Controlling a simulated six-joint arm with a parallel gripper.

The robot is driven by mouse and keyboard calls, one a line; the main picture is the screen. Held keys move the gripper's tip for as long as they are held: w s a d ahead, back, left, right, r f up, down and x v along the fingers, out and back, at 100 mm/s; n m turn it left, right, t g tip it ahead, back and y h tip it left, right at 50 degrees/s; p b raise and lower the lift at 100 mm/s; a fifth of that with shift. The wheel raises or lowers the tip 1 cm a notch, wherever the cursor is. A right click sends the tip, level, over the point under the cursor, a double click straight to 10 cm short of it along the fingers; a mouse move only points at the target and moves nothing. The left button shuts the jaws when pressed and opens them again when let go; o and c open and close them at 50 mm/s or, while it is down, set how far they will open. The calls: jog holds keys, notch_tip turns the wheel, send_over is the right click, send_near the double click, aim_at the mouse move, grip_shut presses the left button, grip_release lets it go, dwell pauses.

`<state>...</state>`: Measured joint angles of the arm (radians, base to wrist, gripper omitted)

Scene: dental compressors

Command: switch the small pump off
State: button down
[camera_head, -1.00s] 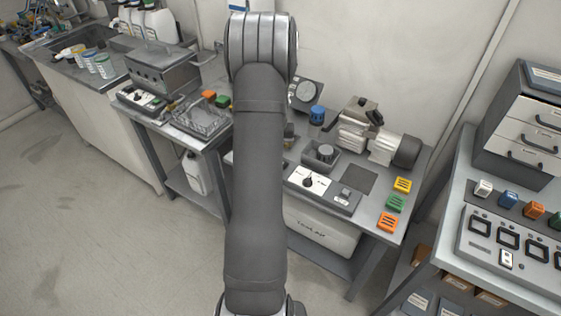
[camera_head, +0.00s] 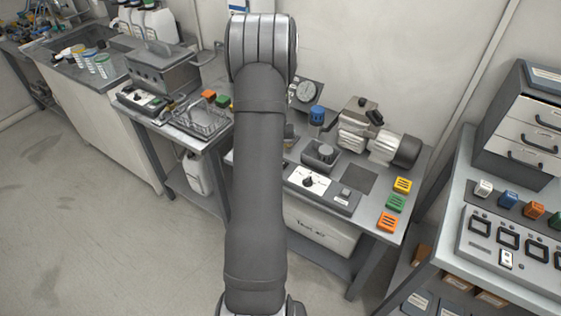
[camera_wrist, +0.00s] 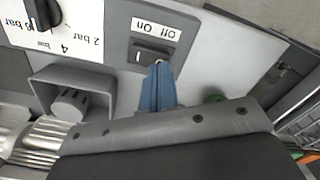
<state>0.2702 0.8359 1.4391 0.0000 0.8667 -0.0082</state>
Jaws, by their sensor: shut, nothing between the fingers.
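A dark rocker switch (camera_wrist: 150,56) sits in a grey plate under a small white label with "Off" and "On" in the wrist view. A white mark shows on the rocker's left part; I cannot tell which side is pressed in. My gripper (camera_wrist: 159,66) has blue fingers, shut and empty, with the tips at the rocker's lower right edge. I cannot tell whether they touch it. In the head view my arm hides the gripper and this switch. A silver pump with a dark motor end (camera_head: 380,143) stands on the bench there.
A white pressure panel with a black knob (camera_head: 308,181) lies near the switch; its bar marks also show in the wrist view (camera_wrist: 85,30). Orange, green and yellow blocks (camera_head: 395,202) line the bench's right end. A wire rack (camera_head: 203,117) is left.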

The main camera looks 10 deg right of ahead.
jog(key=shift+f, duration=0.7)
dwell(0.3)
jog(key=shift+r, duration=3.5)
notch_tip(320, 180, down, 7)
